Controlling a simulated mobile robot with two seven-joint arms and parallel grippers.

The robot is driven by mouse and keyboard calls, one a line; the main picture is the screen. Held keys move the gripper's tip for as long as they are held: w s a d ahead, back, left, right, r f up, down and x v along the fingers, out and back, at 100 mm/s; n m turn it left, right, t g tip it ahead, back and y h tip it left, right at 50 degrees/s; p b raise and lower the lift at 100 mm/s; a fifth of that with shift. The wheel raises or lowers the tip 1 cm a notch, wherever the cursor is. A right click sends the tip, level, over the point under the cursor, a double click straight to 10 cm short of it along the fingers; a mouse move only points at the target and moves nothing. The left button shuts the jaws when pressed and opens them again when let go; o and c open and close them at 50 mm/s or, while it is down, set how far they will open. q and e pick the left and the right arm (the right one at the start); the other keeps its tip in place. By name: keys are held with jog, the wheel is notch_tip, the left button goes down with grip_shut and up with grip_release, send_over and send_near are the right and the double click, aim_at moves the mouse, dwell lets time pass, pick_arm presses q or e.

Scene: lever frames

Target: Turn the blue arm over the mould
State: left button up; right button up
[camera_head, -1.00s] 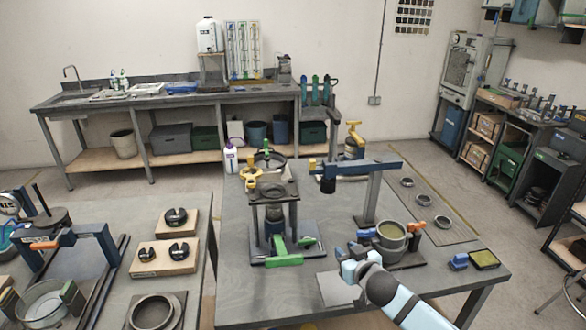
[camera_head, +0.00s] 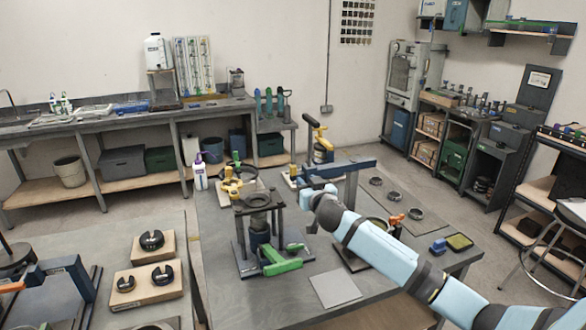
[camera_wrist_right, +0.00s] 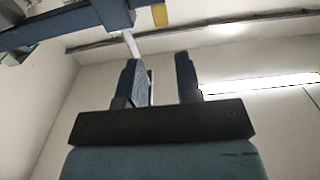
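The blue arm (camera_head: 348,167) is a horizontal bar on a grey post (camera_head: 351,188) on the middle table. It points left, away from the round mould (camera_head: 374,225) at the post's foot, which my right arm partly hides. My right gripper (camera_head: 311,191) is at the left end of the bar, just under it. In the right wrist view my right gripper (camera_wrist_right: 161,80) is open, its two fingers apart. The blue bar (camera_wrist_right: 75,27) crosses above them, with a pale rod (camera_wrist_right: 131,45) hanging near the left finger. Contact cannot be told. My left gripper is not in view.
A stand with a green handle (camera_head: 281,262) is left of my right arm. A grey plate (camera_head: 335,287) lies in front. Several rings (camera_head: 394,197) lie at the back right.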

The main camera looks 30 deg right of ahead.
aim_at(295, 168)
jog(key=p+x, duration=0.1)
jog(key=x, duration=0.9)
jog(key=shift+w+a, duration=0.1)
jog(key=shift+a, duration=0.05)
grip_shut()
